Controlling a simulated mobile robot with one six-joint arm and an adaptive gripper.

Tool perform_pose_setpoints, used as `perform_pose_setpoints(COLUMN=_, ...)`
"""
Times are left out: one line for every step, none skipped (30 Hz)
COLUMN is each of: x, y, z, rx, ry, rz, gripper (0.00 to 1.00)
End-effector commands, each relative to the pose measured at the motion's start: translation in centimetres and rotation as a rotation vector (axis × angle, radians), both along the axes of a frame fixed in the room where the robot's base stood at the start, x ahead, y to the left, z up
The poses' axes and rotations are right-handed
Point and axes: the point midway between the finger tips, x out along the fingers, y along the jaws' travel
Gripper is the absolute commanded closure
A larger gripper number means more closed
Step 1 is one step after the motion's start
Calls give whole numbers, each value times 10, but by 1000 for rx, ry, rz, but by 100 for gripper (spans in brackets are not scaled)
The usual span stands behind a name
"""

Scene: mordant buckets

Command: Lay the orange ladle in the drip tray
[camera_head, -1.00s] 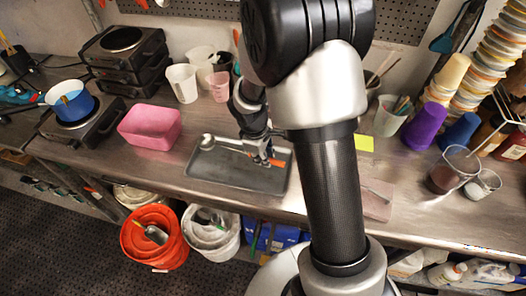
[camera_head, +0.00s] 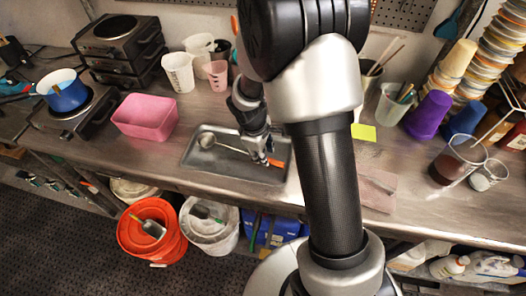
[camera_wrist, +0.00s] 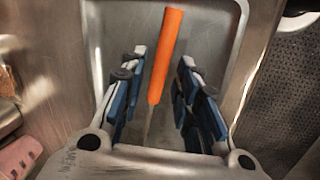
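The ladle has a metal bowl (camera_head: 207,140), a thin metal shaft and an orange handle (camera_head: 276,163). It lies in the grey drip tray (camera_head: 228,179), bowl at the tray's left and handle toward its right. My gripper (camera_head: 264,158) is low over the right part of the tray, at the handle. In the wrist view my gripper (camera_wrist: 160,75) is open, one finger on each side of the orange handle (camera_wrist: 166,55), with gaps on both sides. The tray's rim (camera_wrist: 243,60) shows at the right there. Part of the shaft is hidden by my gripper in the head view.
A pink tub (camera_head: 146,117) stands left of the tray, with a blue pot (camera_head: 66,95) on a hotplate beyond. Cups (camera_head: 179,72) stand behind. A pinkish flat board (camera_head: 377,188) lies to the right. Orange (camera_head: 150,235) and white buckets (camera_head: 210,232) are below the counter's front edge.

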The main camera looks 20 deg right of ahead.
Motion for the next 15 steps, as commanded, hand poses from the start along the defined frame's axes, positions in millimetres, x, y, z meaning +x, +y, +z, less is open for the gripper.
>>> perform_pose_setpoints(x=0, y=0, z=0, rx=0, ry=0, rz=0, gripper=65)
perform_pose_setpoints(x=0, y=0, z=0, rx=0, ry=0, rz=0, gripper=63)
perform_pose_setpoints(x=0, y=0, z=0, rx=0, ry=0, rz=0, gripper=60)
perform_pose_setpoints(x=0, y=0, z=0, rx=0, ry=0, rz=0, gripper=59)
perform_pose_setpoints(x=0, y=0, z=0, rx=0, ry=0, rz=0, gripper=59)
perform_pose_setpoints(x=0, y=0, z=0, rx=0, ry=0, rz=0, gripper=59)
perform_pose_setpoints(x=0, y=0, z=0, rx=0, ry=0, rz=0, gripper=59)
perform_pose_setpoints(x=0, y=0, z=0, rx=0, ry=0, rz=0, gripper=59)
perform_pose_setpoints(x=0, y=0, z=0, rx=0, ry=0, rz=0, gripper=59)
perform_pose_setpoints(x=0, y=0, z=0, rx=0, ry=0, rz=0, gripper=59)
perform_pose_setpoints(x=0, y=0, z=0, rx=-1, ry=1, rz=0, gripper=59)
perform_pose_setpoints(x=0, y=0, z=0, rx=0, ry=0, rz=0, gripper=59)
perform_pose_setpoints(x=0, y=0, z=1, rx=0, ry=0, rz=0, gripper=59)
perform_pose_setpoints(x=0, y=0, z=2, rx=0, ry=0, rz=0, gripper=59)
perform_pose_setpoints(x=0, y=1, z=5, rx=-1, ry=-1, rz=0, gripper=59)
